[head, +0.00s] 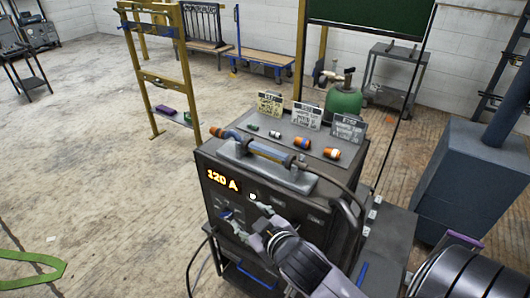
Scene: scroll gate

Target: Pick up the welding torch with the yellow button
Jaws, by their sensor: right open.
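A welding torch (270,152) lies across a grey rest on top of the dark welding machine (270,195). It has a blue-grey handle and an orange end at the left, and a dark cable seems to run from its right end down the machine's side. A yellow button cannot be made out clearly. My right gripper (247,213) is open and empty in front of the machine's front panel, just below the lit "120 A" display. It is below the torch and apart from it; whether it touches the panel cannot be told. My left gripper is out of view.
A green gas cylinder (343,103) is behind, a blue-grey cabinet (478,180) at right, a yellow frame (185,75) at back left. The left floor is mostly clear.

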